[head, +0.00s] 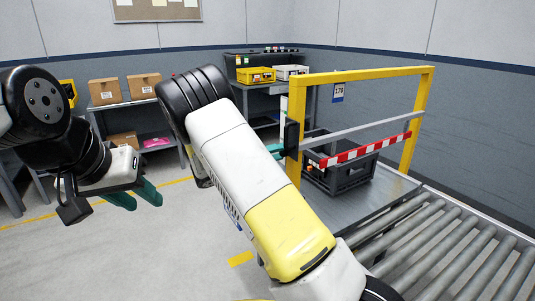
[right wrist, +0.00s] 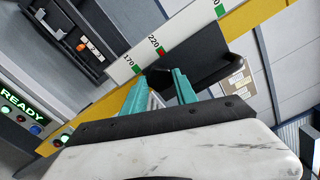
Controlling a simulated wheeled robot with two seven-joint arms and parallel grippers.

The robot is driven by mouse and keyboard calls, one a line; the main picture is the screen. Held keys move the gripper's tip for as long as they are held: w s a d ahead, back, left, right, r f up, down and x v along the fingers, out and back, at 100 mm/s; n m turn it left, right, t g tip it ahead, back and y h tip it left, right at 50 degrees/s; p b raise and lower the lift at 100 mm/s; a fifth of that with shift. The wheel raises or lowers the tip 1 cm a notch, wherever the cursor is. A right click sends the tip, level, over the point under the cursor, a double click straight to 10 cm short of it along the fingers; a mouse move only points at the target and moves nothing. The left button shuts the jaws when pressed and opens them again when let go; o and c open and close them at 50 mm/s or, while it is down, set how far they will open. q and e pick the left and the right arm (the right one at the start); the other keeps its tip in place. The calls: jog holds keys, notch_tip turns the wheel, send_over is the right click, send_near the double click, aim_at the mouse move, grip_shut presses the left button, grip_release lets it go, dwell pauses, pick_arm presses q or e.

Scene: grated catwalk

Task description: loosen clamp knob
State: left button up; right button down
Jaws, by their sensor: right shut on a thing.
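The black clamp knob (head: 291,135) sits on the yellow gate's left post, next to a white scale strip (head: 283,113). In the right wrist view a black block (right wrist: 205,66), which looks like the clamp, lies across the strip (right wrist: 150,52), near its red 220 mark. My right gripper (head: 277,150) has its teal fingers at the knob and is shut on it; my arm hides part of this in the head view. The fingers also show in the right wrist view (right wrist: 160,82). My left gripper (head: 142,195) is open and empty, away to the left.
A dark crate (head: 340,177) stands behind the bar, beside the roller conveyor (head: 440,250). A lit READY panel (right wrist: 24,112) shows in the right wrist view.

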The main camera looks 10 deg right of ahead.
jog(key=shift+n, duration=2.2)
jog(key=c, duration=1)
grip_release()
jog(key=shift+o, duration=0.2)
jog(key=v, duration=0.8)
jog(key=shift+d, duration=0.1)
